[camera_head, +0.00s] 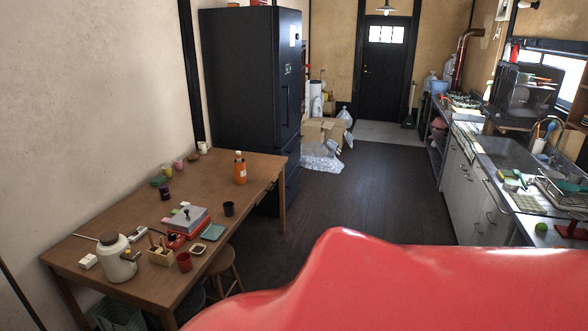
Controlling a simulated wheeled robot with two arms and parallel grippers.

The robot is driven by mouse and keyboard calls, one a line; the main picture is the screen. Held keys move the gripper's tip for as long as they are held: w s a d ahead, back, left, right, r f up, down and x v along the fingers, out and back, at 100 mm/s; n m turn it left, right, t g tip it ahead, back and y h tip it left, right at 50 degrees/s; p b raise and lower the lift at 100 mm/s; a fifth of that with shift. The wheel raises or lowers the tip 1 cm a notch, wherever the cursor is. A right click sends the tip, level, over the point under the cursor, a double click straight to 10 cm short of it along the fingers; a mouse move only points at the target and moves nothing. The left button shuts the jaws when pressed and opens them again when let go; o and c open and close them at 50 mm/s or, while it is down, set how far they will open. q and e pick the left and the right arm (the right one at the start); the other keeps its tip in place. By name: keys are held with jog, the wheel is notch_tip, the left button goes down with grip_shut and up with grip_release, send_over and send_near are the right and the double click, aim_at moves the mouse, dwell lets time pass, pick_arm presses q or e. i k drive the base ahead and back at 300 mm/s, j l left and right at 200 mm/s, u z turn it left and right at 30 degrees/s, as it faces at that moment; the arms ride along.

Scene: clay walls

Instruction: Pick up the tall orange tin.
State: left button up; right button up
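A tall orange container (240,168) with an orange cap stands upright on the wooden table (218,182), near its far right part. It looks more like a bottle than a tin, with a pale label or band that is too small to read. Nothing touches it and it is in full view. Neither of my grippers shows in the head view.
A dark cup (229,209), a grey-and-red device (186,220), a red cup (184,262) and a cream jar (117,258) share the table. A stool (222,265) stands at its right edge. A dark fridge (250,90) is behind. Dark floor (375,195) lies open to the right.

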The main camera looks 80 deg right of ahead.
aim_at(240, 168)
jog(key=z, duration=2.3)
jog(key=i+l+u, duration=0.2)
jog(key=i+u, duration=0.2)
jog(key=i+l+u, duration=0.25)
jog(key=u, duration=0.2)
jog(key=i+l, duration=0.2)
jog(key=i+l+u, duration=0.1)
jog(key=i+l, duration=0.15)
jog(key=l, duration=0.2)
jog(key=i+l, duration=0.2)
jog(key=l, duration=0.15)
jog(key=i+l+u, duration=0.1)
jog(key=i+l, duration=0.3)
jog(key=l, duration=0.3)
jog(key=i+l+u, duration=0.15)
jog(key=l, duration=0.2)
jog(key=i+l, duration=0.4)
jog(key=l, duration=0.15)
jog(key=i+l, duration=0.15)
jog(key=l, duration=0.15)
jog(key=i+l, duration=0.1)
jog(key=l, duration=0.2)
jog(key=i+l, duration=0.15)
jog(key=l, duration=0.2)
